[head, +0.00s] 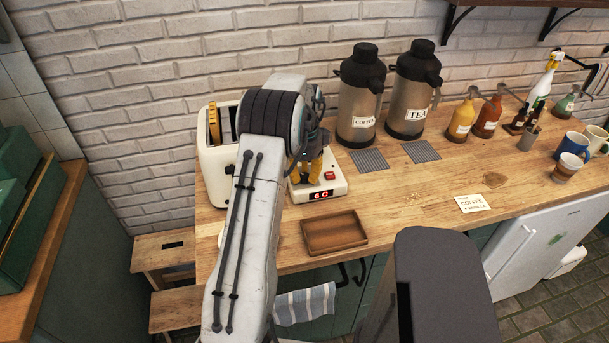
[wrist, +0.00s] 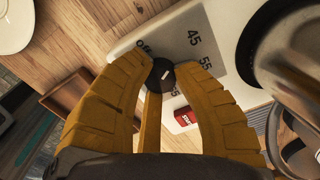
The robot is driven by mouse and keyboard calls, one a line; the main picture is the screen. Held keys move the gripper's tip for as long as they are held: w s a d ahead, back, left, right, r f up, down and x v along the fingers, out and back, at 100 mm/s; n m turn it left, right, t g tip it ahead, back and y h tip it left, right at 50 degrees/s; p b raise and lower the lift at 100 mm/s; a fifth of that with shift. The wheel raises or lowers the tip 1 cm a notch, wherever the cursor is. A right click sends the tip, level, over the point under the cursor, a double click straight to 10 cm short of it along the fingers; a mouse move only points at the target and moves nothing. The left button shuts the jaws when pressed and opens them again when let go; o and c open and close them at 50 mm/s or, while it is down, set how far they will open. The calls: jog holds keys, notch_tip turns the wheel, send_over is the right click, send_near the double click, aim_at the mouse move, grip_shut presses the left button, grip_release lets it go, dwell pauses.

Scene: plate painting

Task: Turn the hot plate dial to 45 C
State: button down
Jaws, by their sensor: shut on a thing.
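The white hot plate (head: 338,186) stands on the wooden counter, partly hidden behind my arm; its red display (head: 320,195) seems to read a single digit and C. In the wrist view its panel (wrist: 172,40) carries the marks Off, 45 and 55, with another mark partly covered. The small black dial (wrist: 160,76) has a short white line, whose pointing end I cannot tell. My gripper (head: 308,178), with yellow fingers, is shut on the dial from both sides. The dial is hidden in the head view.
A toaster (head: 214,165) stands left, a wooden tray (head: 335,233) in front, and coffee (head: 358,100) and tea (head: 412,95) dispensers behind.

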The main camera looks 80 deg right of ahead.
aim_at(305, 176)
jog(key=shift+f, duration=0.15)
jog(key=c, duration=0.9)
grip_release()
notch_tip(305, 176, up, 12)
jog(key=shift+r, duration=0.1)
dwell(0.8)
